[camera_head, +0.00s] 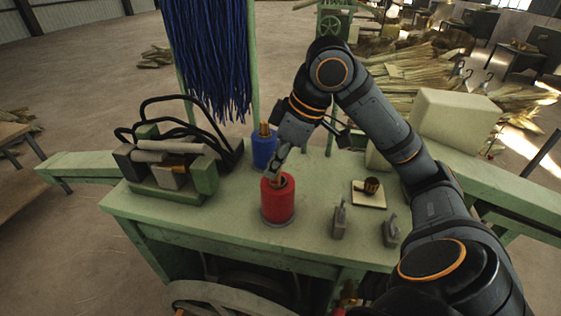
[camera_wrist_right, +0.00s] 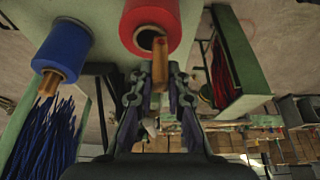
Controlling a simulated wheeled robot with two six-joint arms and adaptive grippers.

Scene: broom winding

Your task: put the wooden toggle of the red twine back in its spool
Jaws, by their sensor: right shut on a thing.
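The red twine spool (camera_head: 278,201) stands upright on the green bench, with a dark hole in its top. My right gripper (camera_head: 277,176) points down just above the spool top. In the right wrist view, my right gripper (camera_wrist_right: 158,92) is shut on the wooden toggle (camera_wrist_right: 160,62), which sticks out past the fingertips toward the red spool (camera_wrist_right: 152,12). The toggle's end overlaps the rim of the hole (camera_wrist_right: 146,40), off to one side of its middle; I cannot tell whether it has entered. My left gripper is not in view.
A blue spool (camera_head: 264,150) with its own wooden toggle stands just behind. Black bent handles and blocks (camera_head: 180,165) are at the left. Two metal clips (camera_head: 340,219) and a small brass cup (camera_head: 371,186) on a pale square are at the right. Blue strands (camera_head: 212,60) hang behind.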

